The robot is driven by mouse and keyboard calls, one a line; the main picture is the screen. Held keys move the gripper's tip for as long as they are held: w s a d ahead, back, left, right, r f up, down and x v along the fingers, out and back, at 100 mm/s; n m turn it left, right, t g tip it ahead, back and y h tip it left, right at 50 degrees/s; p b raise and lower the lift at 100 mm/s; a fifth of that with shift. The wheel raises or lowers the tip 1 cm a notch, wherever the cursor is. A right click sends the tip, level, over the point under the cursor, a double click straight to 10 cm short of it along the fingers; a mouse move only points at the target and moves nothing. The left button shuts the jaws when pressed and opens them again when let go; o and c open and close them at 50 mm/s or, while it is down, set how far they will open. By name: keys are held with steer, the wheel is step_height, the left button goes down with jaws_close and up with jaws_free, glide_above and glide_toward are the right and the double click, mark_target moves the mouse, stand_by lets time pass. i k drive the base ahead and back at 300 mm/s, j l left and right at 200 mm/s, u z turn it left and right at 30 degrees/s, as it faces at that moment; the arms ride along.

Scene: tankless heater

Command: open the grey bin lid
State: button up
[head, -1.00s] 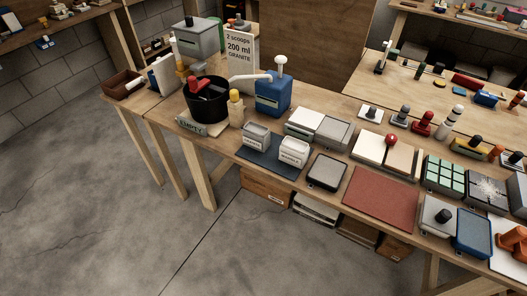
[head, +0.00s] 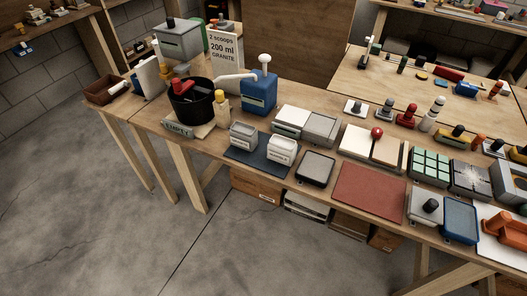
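A grey bin (head: 180,42) stands at the back left end of the workbench.
A black bucket (head: 191,103) by an "EMPTY" label, a sign (head: 223,48) and a blue dispenser (head: 259,92) stand near the bin. Small grey containers, a red mat (head: 368,192) and several gadgets fill the bench (head: 330,160). The concrete floor (head: 90,220) at front left is clear.

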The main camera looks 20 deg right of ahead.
mark_target(176, 26)
steer(key=i+j, duration=0.4)
steer(key=i+j+u, duration=0.1)
steer(key=i+j, duration=0.3)
steer(key=i, duration=0.2)
steer(key=i+j+u, duration=0.1)
steer(key=i+j, duration=0.6)
steer(key=i, duration=0.3)
